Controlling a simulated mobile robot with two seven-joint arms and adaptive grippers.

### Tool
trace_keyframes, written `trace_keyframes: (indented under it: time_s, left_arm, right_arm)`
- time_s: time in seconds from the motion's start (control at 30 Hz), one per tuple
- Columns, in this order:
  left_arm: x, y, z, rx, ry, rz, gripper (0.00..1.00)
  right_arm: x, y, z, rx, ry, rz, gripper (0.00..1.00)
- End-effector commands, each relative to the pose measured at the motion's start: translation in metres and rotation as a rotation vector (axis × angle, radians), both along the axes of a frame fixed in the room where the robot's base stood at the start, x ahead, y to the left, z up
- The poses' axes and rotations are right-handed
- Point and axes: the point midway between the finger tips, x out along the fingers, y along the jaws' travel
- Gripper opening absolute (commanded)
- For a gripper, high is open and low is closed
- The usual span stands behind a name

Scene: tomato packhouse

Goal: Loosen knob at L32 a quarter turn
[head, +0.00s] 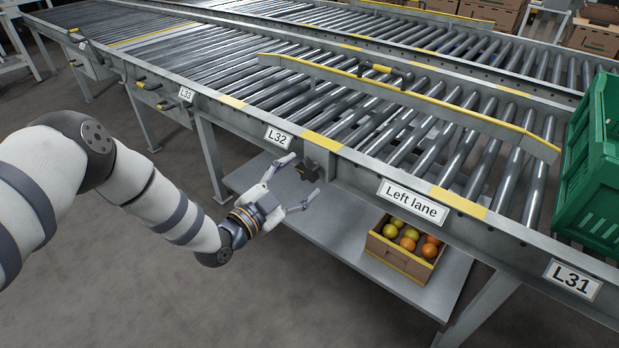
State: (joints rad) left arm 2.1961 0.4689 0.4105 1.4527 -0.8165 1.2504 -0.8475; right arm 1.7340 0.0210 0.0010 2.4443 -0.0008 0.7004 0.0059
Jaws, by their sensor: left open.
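The L32 label (278,137) is on the near side rail of the roller conveyor. A small dark knob (309,169) sits on the rail just below and to the right of that label. My left gripper (303,180) is open. Its two fingers reach toward the knob, one above left and one below right of it in the picture. Whether either finger touches the knob I cannot tell. My right gripper is not in view.
A yellow-edged guide rail (400,93) lies across the rollers. A green crate (597,165) stands on the conveyor at the right. A box of tomatoes (397,262) sits on the lower shelf (345,248). Labels L33 (186,94), Left lane (413,200) and L31 (573,280) mark the rail.

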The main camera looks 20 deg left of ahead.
Motion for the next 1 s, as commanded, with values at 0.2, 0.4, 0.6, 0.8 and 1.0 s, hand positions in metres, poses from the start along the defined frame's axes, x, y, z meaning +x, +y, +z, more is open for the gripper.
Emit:
trace_keyframes:
  time_s: [0.2,0.4,0.6,0.8,1.0]
  left_arm:
    - [0.029,-0.01,-0.003,-0.001,0.003,0.0,0.65]
    - [0.032,-0.012,0.0,-0.001,0.003,0.0,0.65]
    - [0.032,-0.012,0.0,-0.001,0.003,0.0,0.4]
    - [0.032,-0.012,0.0,-0.001,0.002,0.001,0.17]
    - [0.032,-0.011,0.0,-0.022,0.01,0.001,0.17]
  right_arm:
    - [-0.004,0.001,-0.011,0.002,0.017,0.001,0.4]
    - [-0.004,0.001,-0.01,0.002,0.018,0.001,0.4]
    - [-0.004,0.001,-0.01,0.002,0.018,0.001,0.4]
    - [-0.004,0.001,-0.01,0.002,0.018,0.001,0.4]
    - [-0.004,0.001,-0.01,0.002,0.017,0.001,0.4]
